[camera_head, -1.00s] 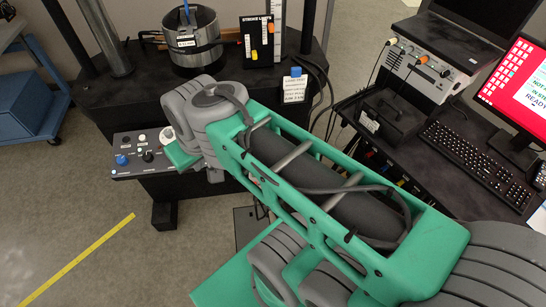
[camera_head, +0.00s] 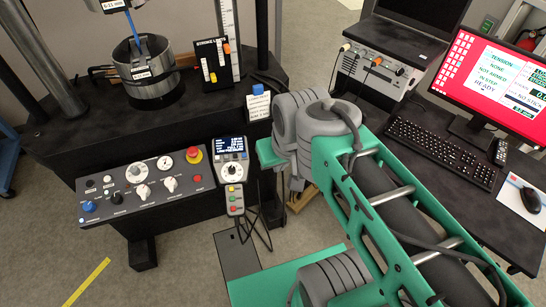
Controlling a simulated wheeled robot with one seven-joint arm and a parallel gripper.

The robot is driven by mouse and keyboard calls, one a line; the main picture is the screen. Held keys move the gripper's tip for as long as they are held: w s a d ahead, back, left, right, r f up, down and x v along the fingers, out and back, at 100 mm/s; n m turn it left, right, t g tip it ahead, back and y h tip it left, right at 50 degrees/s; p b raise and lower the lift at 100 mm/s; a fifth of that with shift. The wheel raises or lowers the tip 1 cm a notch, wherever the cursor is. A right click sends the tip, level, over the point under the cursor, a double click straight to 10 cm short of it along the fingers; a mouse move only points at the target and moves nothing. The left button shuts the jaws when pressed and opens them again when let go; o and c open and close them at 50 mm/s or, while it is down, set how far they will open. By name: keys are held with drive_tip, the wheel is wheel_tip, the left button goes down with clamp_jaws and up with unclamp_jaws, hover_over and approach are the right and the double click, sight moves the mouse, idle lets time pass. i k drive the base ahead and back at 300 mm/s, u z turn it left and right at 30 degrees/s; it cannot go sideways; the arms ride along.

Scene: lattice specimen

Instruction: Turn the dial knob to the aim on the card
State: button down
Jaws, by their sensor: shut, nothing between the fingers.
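A grey control panel (camera_head: 118,199) on the front of the machine carries several knobs: a white knob (camera_head: 143,191), another white knob (camera_head: 170,184) and a blue knob (camera_head: 88,206). I cannot tell which knob is the task's. A white card (camera_head: 258,105) with small print, unreadable here, is on the machine's front edge. My green and grey arm reaches in from the lower right, its bend just right of the handheld box. My gripper is not visible.
A red stop button (camera_head: 193,154) stands up from the panel. A metal pot-like vessel (camera_head: 146,68) and a black slider board (camera_head: 211,66) are on the machine's deck. A keyboard (camera_head: 440,150) and monitor (camera_head: 495,82) occupy the right desk. Open floor lies in front of the panel.

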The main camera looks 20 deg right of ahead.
sight(231, 169)
drive_tip(key=z, duration=0.2)
drive_tip(key=i, duration=0.6)
drive_tip(key=u, duration=1.25)
drive_tip(key=k, duration=0.25)
drive_tip(key=u, duration=1.55)
drive_tip(key=i, duration=0.5)
drive_tip(key=u, duration=0.05)
